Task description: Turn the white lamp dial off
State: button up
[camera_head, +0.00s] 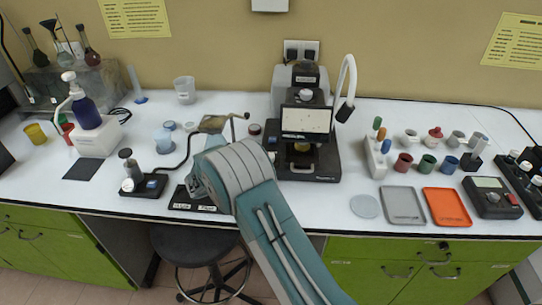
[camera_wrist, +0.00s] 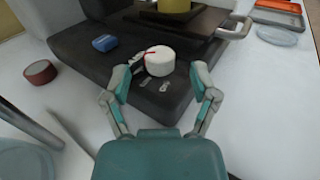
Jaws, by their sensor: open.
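The white dial (camera_wrist: 160,60) is a round white knob with a red mark on its upper left. It stands on the dark base (camera_wrist: 85,60) of an instrument, with small printed labels in front of it. My gripper (camera_wrist: 160,77) is open, with one fingertip to the left and one to the right of the dial's near side. Nothing is held. Whether a fingertip touches the dial cannot be told. In the head view the dark instrument with a screen (camera_head: 305,120) stands mid-bench; my arm hides the gripper, and I cannot make out the dial there.
A blue switch (camera_wrist: 104,43) sits on the base to the left of the dial. A dark red round container (camera_wrist: 40,72) stands on the white bench left of the base. A metal handle (camera_wrist: 236,27) juts out at right. An orange tray (camera_head: 446,207) and grey tray (camera_head: 402,206) lie farther right.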

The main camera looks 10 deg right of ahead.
jog(key=shift+x, duration=2)
jog(key=shift+a, duration=0.25)
grip_shut()
